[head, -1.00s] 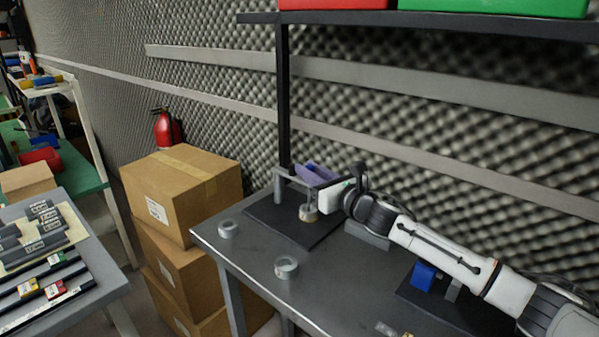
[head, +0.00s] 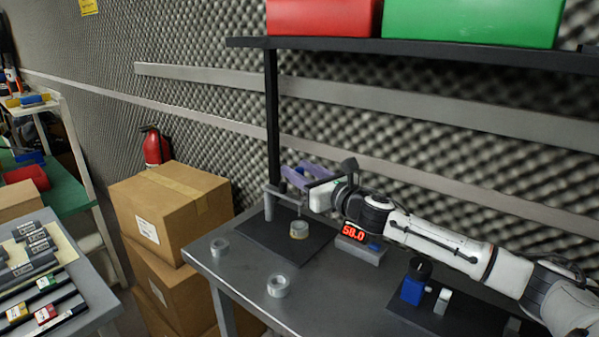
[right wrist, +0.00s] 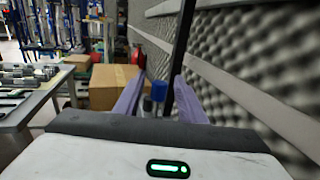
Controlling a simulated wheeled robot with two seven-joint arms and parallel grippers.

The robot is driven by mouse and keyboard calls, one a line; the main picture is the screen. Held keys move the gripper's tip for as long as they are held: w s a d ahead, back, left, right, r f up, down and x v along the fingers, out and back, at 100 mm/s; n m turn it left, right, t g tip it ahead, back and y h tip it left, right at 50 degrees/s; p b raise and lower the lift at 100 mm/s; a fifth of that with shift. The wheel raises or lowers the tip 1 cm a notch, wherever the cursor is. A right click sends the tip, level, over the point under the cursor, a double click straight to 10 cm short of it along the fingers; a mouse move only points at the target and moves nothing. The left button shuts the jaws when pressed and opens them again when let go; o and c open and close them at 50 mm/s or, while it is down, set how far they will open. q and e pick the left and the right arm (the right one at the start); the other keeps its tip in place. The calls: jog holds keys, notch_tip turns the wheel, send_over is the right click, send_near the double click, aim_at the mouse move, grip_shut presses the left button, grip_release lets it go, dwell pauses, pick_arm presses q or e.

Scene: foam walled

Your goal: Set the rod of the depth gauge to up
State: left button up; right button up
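The depth gauge stands on a dark plate (head: 262,238) at the table's far left corner. It has grey posts with a crossbar (head: 283,197), and a brass-coloured ring (head: 299,230) sits below the bar's right end. A display (head: 353,233) beside it reads 58.0 in red. My right gripper (head: 297,177) has purple fingers just above the crossbar. In the right wrist view its fingers (right wrist: 158,98) are apart, with a blue cap (right wrist: 159,91) and a grey post between or beyond them; contact is not visible. The rod is not clearly visible in the head view. My left gripper is not in view.
A blue block device (head: 412,289) stands at the right. A shelf (head: 400,48) with red and green bins hangs above. Cardboard boxes (head: 168,205) are stacked left of the table.

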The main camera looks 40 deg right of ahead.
jog(key=shift+s+f, duration=0.1)
jog(key=shift+s+f, duration=0.1)
jog(key=shift+s, duration=0.2)
jog(key=s+b, duration=0.1)
jog(key=s, duration=0.8)
jog(key=shift+s+a+b, duration=0.15)
jog(key=shift+s+b, duration=0.1)
jog(key=shift+b, duration=0.05)
dwell(0.4)
